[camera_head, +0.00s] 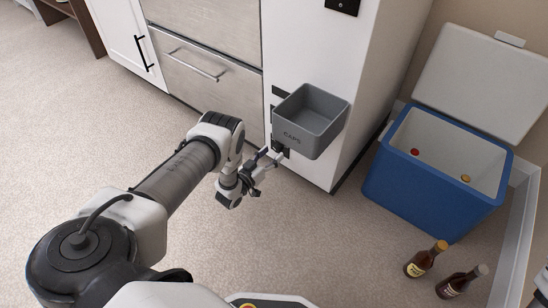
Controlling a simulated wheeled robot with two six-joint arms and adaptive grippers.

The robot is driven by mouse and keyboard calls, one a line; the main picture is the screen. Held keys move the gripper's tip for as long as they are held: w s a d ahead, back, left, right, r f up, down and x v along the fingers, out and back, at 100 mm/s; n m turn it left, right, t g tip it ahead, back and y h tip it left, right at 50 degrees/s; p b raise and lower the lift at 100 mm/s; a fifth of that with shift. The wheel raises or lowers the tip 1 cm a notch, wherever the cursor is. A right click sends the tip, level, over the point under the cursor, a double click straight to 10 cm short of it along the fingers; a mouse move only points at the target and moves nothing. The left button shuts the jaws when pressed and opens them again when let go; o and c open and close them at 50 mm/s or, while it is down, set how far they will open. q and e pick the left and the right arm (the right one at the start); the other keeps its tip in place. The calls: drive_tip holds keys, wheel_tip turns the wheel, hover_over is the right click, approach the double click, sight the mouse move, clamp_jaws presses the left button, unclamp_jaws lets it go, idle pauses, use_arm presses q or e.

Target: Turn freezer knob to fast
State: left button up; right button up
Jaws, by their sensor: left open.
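The freezer (205,75) shows as a steel drawer front with a bar handle, set in a white cabinet. A small dark piece (280,150) on the narrow white panel right of the drawer looks like the knob; its markings are too small to read. My left gripper (268,158) is open, with its fingertips close to this dark piece, just below and left of the grey bin. I cannot tell whether they touch it. The fingers hide part of the panel there. My right gripper is not in view.
A grey bin marked CAPS (314,122) sticks out from the panel just above my gripper. A blue cooler (420,190) with its white lid open stands at right. Two brown bottles (425,259) (461,282) stand before it. The floor at left is clear.

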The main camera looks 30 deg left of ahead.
use_arm(q)
drive_tip(key=shift+w, duration=0.85)
clamp_jaws()
drive_tip(key=shift+m, duration=0.3)
drive_tip(key=m+p, duration=0.1)
drive_tip(key=m, duration=0.4)
drive_tip(key=shift+r+p, duration=0.1)
drive_tip(key=shift+p, duration=0.3)
drive_tip(key=m+p, duration=0.1)
drive_tip(key=m, duration=0.5)
drive_tip(key=shift+d+m+p, duration=0.1)
drive_tip(key=shift+m+p, duration=0.2)
drive_tip(key=m+p, duration=0.1)
drive_tip(key=m, duration=0.5)
drive_tip(key=m+p, duration=0.1)
drive_tip(key=m, duration=0.4)
drive_tip(key=shift+m, duration=0.4)
